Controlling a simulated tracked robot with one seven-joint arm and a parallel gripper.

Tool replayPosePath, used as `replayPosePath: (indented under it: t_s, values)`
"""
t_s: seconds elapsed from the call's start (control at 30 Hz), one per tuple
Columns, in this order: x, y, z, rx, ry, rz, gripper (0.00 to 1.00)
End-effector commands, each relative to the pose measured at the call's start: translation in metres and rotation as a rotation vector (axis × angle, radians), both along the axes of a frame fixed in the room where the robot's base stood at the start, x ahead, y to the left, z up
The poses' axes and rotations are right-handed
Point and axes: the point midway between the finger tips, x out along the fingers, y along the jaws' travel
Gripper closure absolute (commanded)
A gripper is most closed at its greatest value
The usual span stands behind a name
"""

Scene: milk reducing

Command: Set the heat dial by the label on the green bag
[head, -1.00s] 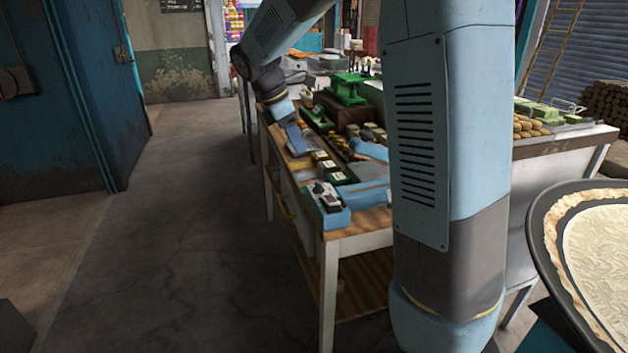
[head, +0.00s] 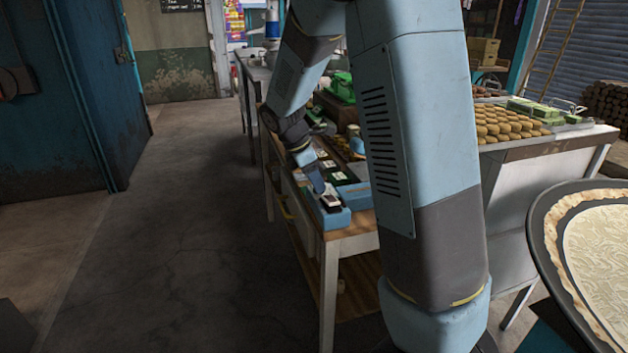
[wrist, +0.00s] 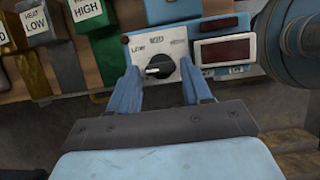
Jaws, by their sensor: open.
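In the wrist view a black dial knob (wrist: 160,66) sits on a white plate (wrist: 175,52) lettered LOW, MED and, blurred at the right, probably HIGH. Its white mark is on the left side, toward LOW. My gripper (wrist: 159,76) is open, its two blue fingers on either side of the knob; contact cannot be told. A green bag (wrist: 108,52) at upper left carries a label (wrist: 88,10) reading HIGH. In the head view my gripper (head: 316,180) points down at the blue control box (head: 331,217) on the bench's near end.
Beside the green bag are a dark bag (wrist: 60,62) labelled HEAT LOW and a yellow one (wrist: 16,37). A dark red display (wrist: 225,50) is right of the dial. The floor (head: 180,230) left of the bench is clear; a large pan (head: 545,220) stands at right.

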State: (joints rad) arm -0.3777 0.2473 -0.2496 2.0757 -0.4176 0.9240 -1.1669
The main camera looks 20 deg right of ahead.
Motion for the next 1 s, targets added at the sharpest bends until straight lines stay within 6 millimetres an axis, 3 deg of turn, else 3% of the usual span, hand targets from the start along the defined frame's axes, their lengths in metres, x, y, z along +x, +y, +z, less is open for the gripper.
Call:
replayPosePath:
  t_s: [0.37, 0.77, 1.0]
  values:
    - [-0.0001, -0.0019, -0.0036, 0.0, 0.0, -0.001, 0.52]
    - [0.0002, -0.0021, -0.0032, 0.0, -0.001, -0.001, 0.9]
    - [0.0008, -0.0011, -0.0031, 0.001, -0.002, -0.018, 0.92]
